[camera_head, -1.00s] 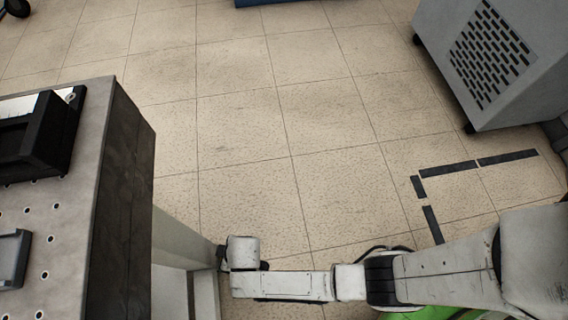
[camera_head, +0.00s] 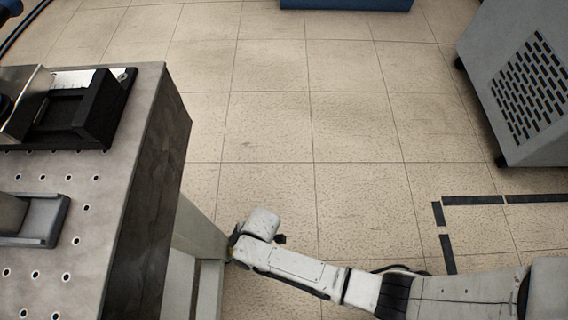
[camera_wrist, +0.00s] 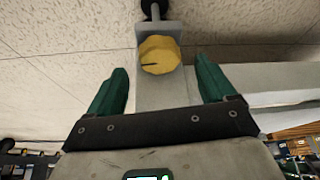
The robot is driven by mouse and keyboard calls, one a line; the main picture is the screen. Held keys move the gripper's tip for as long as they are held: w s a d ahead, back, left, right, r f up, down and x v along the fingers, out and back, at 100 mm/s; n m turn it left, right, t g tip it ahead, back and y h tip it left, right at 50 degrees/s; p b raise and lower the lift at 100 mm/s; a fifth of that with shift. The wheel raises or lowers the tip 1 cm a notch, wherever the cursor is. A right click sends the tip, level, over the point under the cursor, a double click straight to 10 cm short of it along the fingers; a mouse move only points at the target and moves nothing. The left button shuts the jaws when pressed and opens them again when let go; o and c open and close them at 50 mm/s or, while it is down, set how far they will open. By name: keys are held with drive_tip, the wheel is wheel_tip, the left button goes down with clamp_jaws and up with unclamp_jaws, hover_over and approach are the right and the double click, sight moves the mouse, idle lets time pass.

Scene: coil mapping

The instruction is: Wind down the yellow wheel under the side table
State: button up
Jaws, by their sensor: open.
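The yellow wheel (camera_wrist: 160,55) shows in the wrist view as a round knob with a dark slot or mark on its face. It sits at the end of a grey frame member (camera_wrist: 165,90). My gripper (camera_wrist: 160,82) is open, its two green fingers spread wide to the left and right below the wheel in the picture. Nothing is between the fingertips that I can see them touch. The side table (camera_head: 100,170), with a perforated metal top and a dark side, is at the left of the head view. There the wheel and my gripper are hidden beside the table.
A grey vented cabinet (camera_head: 520,85) stands at the upper right, with dark tape strips (camera_head: 475,200) on the floor below it. A blue object (camera_head: 345,4) is at the top edge. Black and grey fixtures (camera_head: 85,105) sit on the table. The tiled floor (camera_head: 300,130) between is clear.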

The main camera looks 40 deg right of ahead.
drive_tip(key=p+v, duration=0.4)
drive_tip(key=v, duration=0.4)
drive_tip(key=s+d+r+m+h+b, duration=0.1)
drive_tip(key=s+d+r+m, duration=0.1)
drive_tip(key=d, duration=0.4)
drive_tip(key=s+d+r+m+h+b, duration=0.1)
drive_tip(key=s+d+r+m, duration=0.2)
drive_tip(key=d+r+m, duration=0.1)
drive_tip(key=s+d+r+m+h+b, duration=0.1)
drive_tip(key=s+d+r+m, duration=0.1)
drive_tip(key=d, duration=0.7)
wheel_tip(320, 180, up, 3)
drive_tip(key=shift+s+f+m+g+b, duration=0.2)
drive_tip(key=shift+s+m+g+b, duration=0.15)
drive_tip(key=shift+m, duration=0.55)
drive_tip(key=shift+w, duration=0.1)
